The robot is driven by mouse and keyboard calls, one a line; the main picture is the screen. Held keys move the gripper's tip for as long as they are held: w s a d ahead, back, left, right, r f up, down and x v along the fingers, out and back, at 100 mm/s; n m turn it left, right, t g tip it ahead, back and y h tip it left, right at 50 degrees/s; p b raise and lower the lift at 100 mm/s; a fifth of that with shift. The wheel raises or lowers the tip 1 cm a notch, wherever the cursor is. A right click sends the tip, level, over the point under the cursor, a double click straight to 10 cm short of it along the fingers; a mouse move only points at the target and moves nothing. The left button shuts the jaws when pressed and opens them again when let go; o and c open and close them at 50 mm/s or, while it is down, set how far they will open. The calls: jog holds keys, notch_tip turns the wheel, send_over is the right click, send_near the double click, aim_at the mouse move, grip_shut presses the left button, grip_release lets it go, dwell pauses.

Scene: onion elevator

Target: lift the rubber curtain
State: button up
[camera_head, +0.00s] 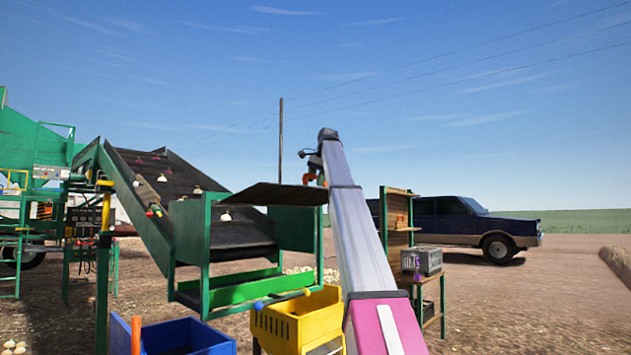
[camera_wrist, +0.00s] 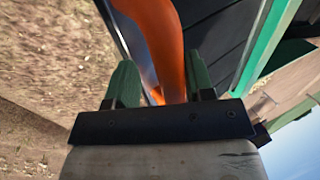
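A dark flat sheet (camera_head: 275,194), which may be the rubber curtain, juts out nearly level at the top of the green frame at the elevator's lower end. My gripper (camera_head: 313,178) is high beside the sheet's right end, small and partly hidden by my arm. In the wrist view its two green fingers (camera_wrist: 161,82) stand apart. A curved orange piece (camera_wrist: 163,40) runs between them, close to the right finger, with a narrow gap at the left one. Whether it is gripped is unclear. A black surface (camera_wrist: 215,45) with a green edge lies beyond.
The sloping dark conveyor (camera_head: 165,185) carries several onions. A yellow crate (camera_head: 325,305) with a stick across it and a blue crate (camera_head: 190,338) stand below. A wooden stand (camera_head: 398,232) with a grey box (camera_head: 422,261) is to the right. A dark pickup (camera_head: 465,225) is parked behind.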

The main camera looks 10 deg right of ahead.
jog(key=shift+r, duration=0.5)
jog(key=v, duration=1)
jog(key=shift+s+f, duration=0.15)
